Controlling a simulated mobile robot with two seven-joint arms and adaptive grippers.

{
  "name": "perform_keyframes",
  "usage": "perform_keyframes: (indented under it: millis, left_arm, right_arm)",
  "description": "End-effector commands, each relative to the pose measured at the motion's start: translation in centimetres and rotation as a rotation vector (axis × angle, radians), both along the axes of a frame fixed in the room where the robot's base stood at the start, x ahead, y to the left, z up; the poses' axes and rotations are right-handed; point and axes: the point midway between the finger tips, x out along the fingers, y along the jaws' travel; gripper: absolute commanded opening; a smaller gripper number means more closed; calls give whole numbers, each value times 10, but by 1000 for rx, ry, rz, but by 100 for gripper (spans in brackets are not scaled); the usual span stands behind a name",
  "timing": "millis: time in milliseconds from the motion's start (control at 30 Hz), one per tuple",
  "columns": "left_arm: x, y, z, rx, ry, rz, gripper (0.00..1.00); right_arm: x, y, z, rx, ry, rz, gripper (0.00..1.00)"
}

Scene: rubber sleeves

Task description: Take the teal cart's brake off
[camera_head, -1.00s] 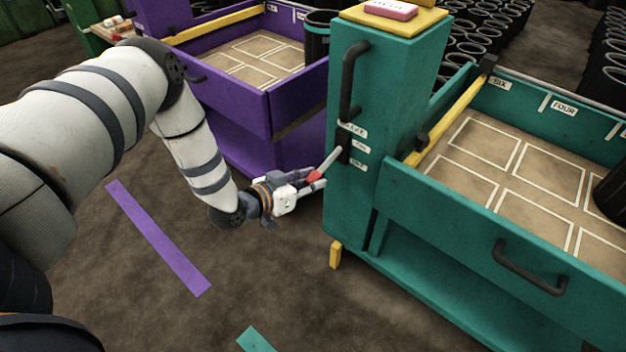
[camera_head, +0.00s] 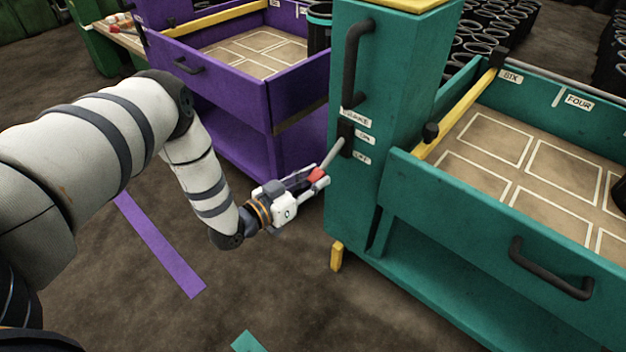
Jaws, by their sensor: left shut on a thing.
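The teal cart (camera_head: 350,205) stands right of centre. Its near post carries a black brake slot (camera_head: 346,135) beside white labels reading BRAKE, ON and OFF. A grey brake lever (camera_head: 333,155) with a red grip (camera_head: 317,175) sticks out of the slot, slanting down and to the left. My left gripper (camera_head: 314,180) is at the lever's outer end, shut on the red grip, which its fingers partly hide. The lever's root sits about level with the ON label; its exact setting is hard to tell. My right gripper is not in view.
A purple cart (camera_head: 225,105) stands close behind and left of the teal cart. A black handle (camera_head: 548,268) juts from the teal tray's front. Purple (camera_head: 160,245) and teal (camera_head: 258,342) strips mark the floor. Brown floor is clear below my left gripper.

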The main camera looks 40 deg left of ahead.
Motion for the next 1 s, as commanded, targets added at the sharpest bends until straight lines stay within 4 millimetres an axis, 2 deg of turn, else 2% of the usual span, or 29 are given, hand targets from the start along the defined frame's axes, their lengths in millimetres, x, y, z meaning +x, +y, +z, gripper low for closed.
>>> perform_keyframes:
  millis: [67, 100, 167, 433, 533, 800, 1000]
  left_arm:
    - [0, -1, -1, 1, 5, -2, 0]
    - [0, -1, -1, 1, 5, -2, 30]
    - [0, -1, -1, 0, 4, -2, 44]
    - [0, 0, 0, 0, 3, 0, 45]
    - [-8, 1, 0, 1, 5, -1, 45]
    - [-76, 13, 6, 0, 7, 1, 45]
    - [-111, 19, 11, 2, 4, -1, 45]
  right_arm:
    - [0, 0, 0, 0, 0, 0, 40]
    - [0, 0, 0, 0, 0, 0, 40]
    - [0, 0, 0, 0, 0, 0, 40]
    - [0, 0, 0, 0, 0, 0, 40]
    - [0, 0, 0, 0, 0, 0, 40]
    - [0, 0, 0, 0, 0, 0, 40]
    - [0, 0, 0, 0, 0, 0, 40]
